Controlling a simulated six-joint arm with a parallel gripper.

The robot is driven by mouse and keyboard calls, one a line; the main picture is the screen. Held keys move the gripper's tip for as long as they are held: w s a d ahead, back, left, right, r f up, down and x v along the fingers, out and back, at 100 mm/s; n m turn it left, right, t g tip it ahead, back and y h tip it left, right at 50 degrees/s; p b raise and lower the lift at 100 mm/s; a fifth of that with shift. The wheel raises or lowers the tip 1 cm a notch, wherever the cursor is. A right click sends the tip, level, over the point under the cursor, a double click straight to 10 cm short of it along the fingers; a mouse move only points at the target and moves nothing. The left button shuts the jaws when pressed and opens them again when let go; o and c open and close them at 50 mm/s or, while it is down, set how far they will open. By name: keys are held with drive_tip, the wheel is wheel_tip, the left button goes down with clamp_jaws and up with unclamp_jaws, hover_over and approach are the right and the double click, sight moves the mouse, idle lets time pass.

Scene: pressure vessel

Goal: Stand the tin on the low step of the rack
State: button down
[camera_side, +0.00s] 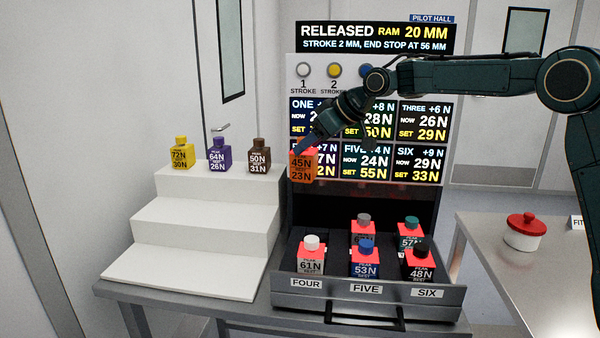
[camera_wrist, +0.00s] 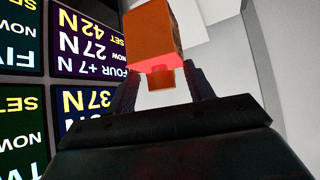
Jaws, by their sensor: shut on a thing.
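An orange tin (camera_side: 303,168) marked 45 N and 23 N is in my gripper (camera_side: 304,147), held in the air in front of the display board, just right of the rack's top step. In the wrist view the orange tin (camera_wrist: 155,32) sits between the two fingers of my gripper (camera_wrist: 160,80), which are shut on its neck. The white rack (camera_side: 190,225) has three steps. Its low step (camera_side: 180,277) is at the front and is bare. The middle step is bare too. The tin is well above the low step and to its right.
A yellow tin (camera_side: 181,155), a purple tin (camera_side: 219,156) and a brown tin (camera_side: 259,158) stand on the top step. A drawer (camera_side: 368,299) right of the rack holds several tins with red tops. A red-lidded pot (camera_side: 525,233) stands on the right-hand table.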

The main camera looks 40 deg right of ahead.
drive_tip(key=w+a+n+y, duration=0.1)
drive_tip(key=w+a+n, duration=0.15)
drive_tip(key=a, duration=1.75)
drive_tip(key=shift+m, duration=0.45)
drive_tip(key=shift+w+d+f, duration=0.1)
drive_tip(key=shift+w+f, duration=0.05)
drive_tip(key=shift+f, duration=4.9)
drive_tip(key=shift+w+d+f, duration=0.1)
drive_tip(key=shift+w+f, duration=0.05)
drive_tip(key=shift+f, duration=4.9)
drive_tip(key=shift+f, duration=0.15)
drive_tip(key=c, duration=0.6)
unclamp_jaws()
drive_tip(key=shift+v, duration=6.1)
drive_tip(key=shift+w, duration=0.15)
